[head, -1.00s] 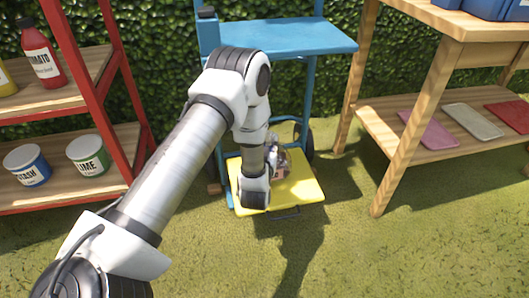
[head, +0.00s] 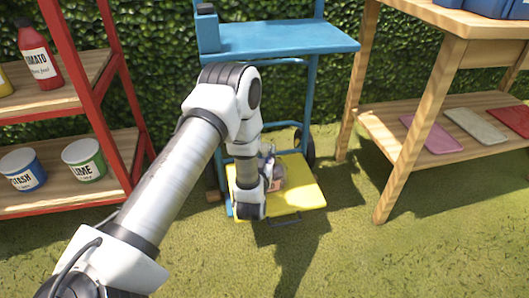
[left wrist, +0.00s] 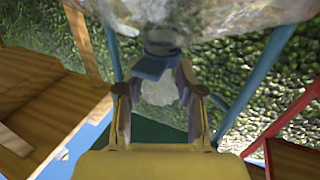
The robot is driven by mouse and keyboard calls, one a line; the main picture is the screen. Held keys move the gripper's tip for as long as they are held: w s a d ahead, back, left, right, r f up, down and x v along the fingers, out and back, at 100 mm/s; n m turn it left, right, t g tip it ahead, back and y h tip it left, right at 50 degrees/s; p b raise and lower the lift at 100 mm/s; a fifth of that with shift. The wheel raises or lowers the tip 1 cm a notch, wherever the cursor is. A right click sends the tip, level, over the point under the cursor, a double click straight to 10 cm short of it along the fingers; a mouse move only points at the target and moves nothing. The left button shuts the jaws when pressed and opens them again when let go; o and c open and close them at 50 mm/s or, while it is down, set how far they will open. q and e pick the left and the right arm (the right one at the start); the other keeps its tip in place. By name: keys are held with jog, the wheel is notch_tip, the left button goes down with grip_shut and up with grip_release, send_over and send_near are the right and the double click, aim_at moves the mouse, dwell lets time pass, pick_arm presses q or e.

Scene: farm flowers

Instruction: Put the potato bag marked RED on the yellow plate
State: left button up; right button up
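The yellow plate (head: 308,197) is low at the foot of the blue cart in the head view. A clear potato bag (head: 277,174) with a pinkish label is over the plate; the label is too small to read, and I cannot tell whether the bag touches the plate. My left gripper is mostly hidden by my wrist in the head view. In the left wrist view, the fingers of my left gripper (left wrist: 163,74) close in around the bag's tied neck. The bag's blurred body (left wrist: 215,14) fills the top. My right gripper is in neither view.
The blue cart (head: 285,37) stands before a hedge. A red-framed shelf at left holds a tomato bottle (head: 40,57) and paint-like tins (head: 83,160). A wooden table at right has coloured packets (head: 431,134) on its lower shelf. Grass in front is clear.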

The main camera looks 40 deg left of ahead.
pick_arm(q)
jog(key=shift+r, duration=0.15)
jog(key=shift+s+d+r+p, duration=0.15)
jog(key=shift+s+p, duration=0.05)
jog(key=shift+p, duration=0.1)
jog(key=b+v, duration=0.6)
jog(key=v, duration=0.5)
jog(key=s+d+f+m+g+h, duration=0.1)
jog(key=s+d+f+g+h, duration=0.15)
jog(key=f, duration=0.55)
jog(key=s+d+f+m+g+h, duration=0.1)
jog(key=s+d+f+g+h, duration=0.2)
jog(key=f, duration=0.4)
jog(key=s+d+f+m+g+h, duration=0.1)
jog(key=s+d+f+g, duration=0.1)
jog(key=s, duration=0.3)
jog(key=s+d+f+m+g, duration=0.1)
jog(key=s+d+f+g, duration=0.1)
jog(key=s+f+g, duration=0.2)
jog(key=s+d+f+m+g+h, duration=0.1)
jog(key=s+f+g, duration=0.3)
jog(key=s, duration=0.4)
jog(key=shift+s+d+f+h, duration=0.2)
jog(key=shift+d+f+h, duration=0.05)
jog(key=shift+d+h, duration=0.15)
jog(key=shift+r+p, duration=0.1)
jog(key=shift+p, duration=0.25)
